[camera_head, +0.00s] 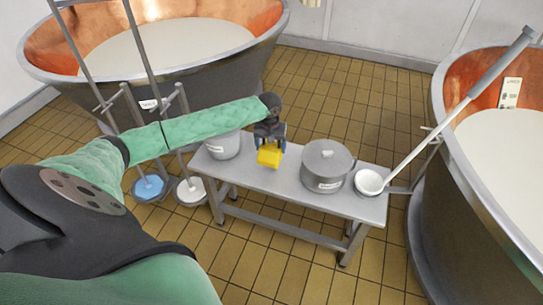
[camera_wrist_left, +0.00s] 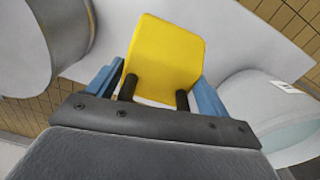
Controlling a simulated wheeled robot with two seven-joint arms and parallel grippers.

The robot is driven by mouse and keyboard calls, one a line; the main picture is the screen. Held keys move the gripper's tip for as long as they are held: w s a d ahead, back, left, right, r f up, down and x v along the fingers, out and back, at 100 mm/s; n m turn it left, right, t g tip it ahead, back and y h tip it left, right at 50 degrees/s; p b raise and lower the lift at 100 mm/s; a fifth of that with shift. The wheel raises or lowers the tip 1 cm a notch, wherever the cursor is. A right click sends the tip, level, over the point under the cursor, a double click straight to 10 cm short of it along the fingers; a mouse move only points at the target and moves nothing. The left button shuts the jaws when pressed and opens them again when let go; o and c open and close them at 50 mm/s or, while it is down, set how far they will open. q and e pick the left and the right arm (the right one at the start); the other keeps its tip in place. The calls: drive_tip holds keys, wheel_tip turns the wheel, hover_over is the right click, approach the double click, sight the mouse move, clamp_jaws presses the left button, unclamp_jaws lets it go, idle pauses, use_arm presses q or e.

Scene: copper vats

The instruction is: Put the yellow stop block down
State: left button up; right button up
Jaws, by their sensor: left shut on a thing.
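The yellow stop block (camera_head: 268,158) is between the fingers of my left gripper (camera_head: 270,145), over the grey bench (camera_head: 300,201) in the head view. In the left wrist view the yellow block (camera_wrist_left: 165,55) sits between the two blue fingers of my left gripper (camera_wrist_left: 155,95), which is shut on it. I cannot tell whether the block touches the bench top. My right gripper is not in view.
Copper vats (camera_head: 165,68) (camera_head: 480,215) stand behind and at right.

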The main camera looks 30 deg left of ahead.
sight(271, 156)
use_arm(q)
drive_tip(key=shift+f, duration=2.75)
drive_tip(key=o, duration=1.3)
wheel_tip(271, 156, up, 12)
drive_tip(key=shift+s+a, duration=0.1)
